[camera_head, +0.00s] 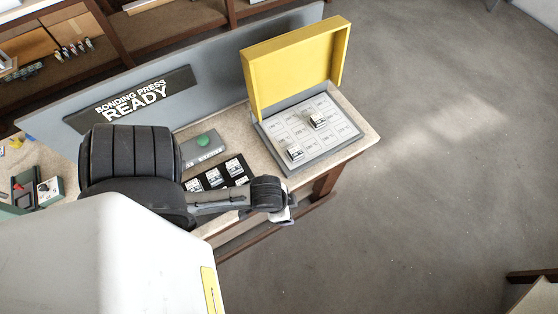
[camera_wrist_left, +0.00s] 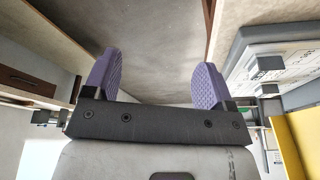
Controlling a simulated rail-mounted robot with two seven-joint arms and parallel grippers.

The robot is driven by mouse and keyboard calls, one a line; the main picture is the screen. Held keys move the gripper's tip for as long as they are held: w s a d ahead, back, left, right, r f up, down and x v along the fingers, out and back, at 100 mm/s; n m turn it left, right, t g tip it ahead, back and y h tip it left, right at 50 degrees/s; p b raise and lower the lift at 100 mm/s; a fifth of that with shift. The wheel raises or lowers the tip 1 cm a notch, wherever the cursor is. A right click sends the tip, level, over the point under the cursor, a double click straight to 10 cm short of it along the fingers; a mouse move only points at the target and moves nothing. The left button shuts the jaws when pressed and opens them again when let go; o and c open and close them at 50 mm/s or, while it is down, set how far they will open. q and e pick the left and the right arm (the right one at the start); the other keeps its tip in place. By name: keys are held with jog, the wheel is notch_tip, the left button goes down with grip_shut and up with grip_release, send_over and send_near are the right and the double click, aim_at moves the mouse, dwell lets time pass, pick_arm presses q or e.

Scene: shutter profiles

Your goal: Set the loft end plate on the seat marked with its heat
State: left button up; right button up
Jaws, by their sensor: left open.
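A grey seat board (camera_head: 275,163) with rows of printed seats lies on the bench, its yellow lid (camera_head: 297,65) standing open behind it. Two small pale end plates sit on it, one at the right middle (camera_head: 318,121) and one at the front left (camera_head: 294,153). Several similar plates (camera_head: 234,167) lie on a black mat (camera_head: 221,172). I cannot read any markings or tell which is the loft plate. My left gripper (camera_head: 285,212) is at the bench's front edge, right of the mat. In the left wrist view its purple fingers (camera_wrist_left: 155,75) are wide apart with nothing between them. My right gripper is out of view.
A grey box with a green button (camera_head: 203,139) stands behind the mat, before a sign reading BONDING PRESS READY (camera_head: 133,98). A green fixture (camera_head: 20,196) is at the bench's far left. Open floor (camera_head: 430,180) lies to the right.

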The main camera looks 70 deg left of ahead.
pick_arm(q)
jog(key=s+d+r, duration=0.2)
jog(key=shift+s+d+r, duration=0.25)
jog(key=shift+s+d, duration=0.05)
jog(key=shift+s, duration=0.05)
dwell(0.9)
